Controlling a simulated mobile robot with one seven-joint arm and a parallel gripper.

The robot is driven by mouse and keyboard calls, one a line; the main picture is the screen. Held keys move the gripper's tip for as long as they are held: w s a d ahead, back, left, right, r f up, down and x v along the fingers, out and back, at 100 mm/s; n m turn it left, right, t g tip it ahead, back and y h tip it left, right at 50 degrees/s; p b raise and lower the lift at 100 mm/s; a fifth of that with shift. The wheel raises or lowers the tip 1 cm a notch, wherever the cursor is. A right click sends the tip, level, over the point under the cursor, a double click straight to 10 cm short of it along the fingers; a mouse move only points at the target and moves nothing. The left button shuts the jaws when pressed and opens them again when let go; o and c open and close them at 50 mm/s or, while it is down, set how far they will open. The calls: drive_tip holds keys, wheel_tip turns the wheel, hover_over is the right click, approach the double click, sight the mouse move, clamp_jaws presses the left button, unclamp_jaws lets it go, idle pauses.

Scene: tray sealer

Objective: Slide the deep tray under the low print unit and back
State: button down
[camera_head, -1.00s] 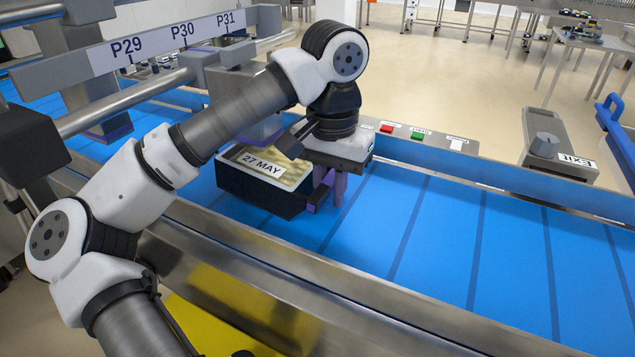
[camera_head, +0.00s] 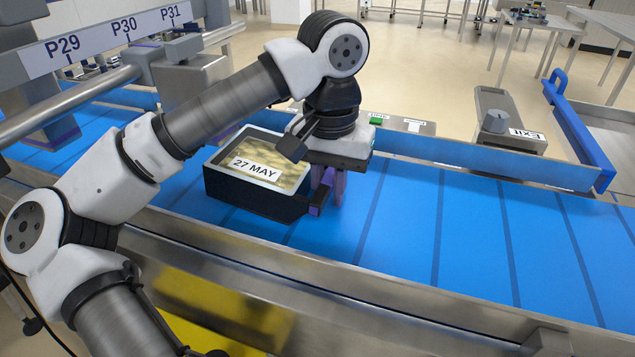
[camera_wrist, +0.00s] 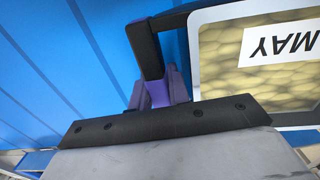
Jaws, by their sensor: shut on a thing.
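The deep tray (camera_head: 250,195) is black with a clear-looking lid over tan contents and a "27 MAY" label (camera_head: 257,170). It sits on or just over the blue belt, left of my gripper (camera_head: 322,195). My gripper points down and is shut on the tray's right side, by a black handle-like part. In the wrist view, the purple fingers (camera_wrist: 158,92) close on that black part (camera_wrist: 144,50), and the tray's lid (camera_wrist: 245,15) shows at right. The print unit (camera_head: 190,85), with a grey head on rails, stands left of the tray, partly hidden behind my arm.
A sign rail (camera_head: 100,40) reads P29, P30, P31 at upper left. A metal side rail (camera_head: 330,285) runs along the belt's near edge, and a button panel (camera_head: 405,125) stands beyond it. The belt (camera_head: 470,235) right of my gripper is clear. A blue handle (camera_head: 580,130) stands at far right.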

sight(385, 214)
drive_tip(key=shift+s+d+f, duration=0.1)
drive_tip(key=shift+s+d, duration=0.35)
drive_tip(key=shift+d, duration=0.4)
drive_tip(key=shift+s+d, duration=0.4)
drive_tip(key=shift+d, duration=0.4)
drive_tip(key=shift+s+d+f, duration=0.1)
drive_tip(key=shift+s+d, duration=0.1)
drive_tip(key=shift+d, duration=0.65)
drive_tip(key=shift+s+d+f, duration=0.1)
drive_tip(key=shift+s+d, duration=0.05)
drive_tip(key=shift+d, duration=0.7)
drive_tip(key=shift+s+d, duration=0.2)
drive_tip(key=shift+d, duration=0.65)
drive_tip(key=c, duration=1.2)
unclamp_jaws()
drive_tip(key=shift+d, duration=0.1)
drive_tip(key=shift+c, duration=0.2)
drive_tip(key=shift+w, duration=0.1)
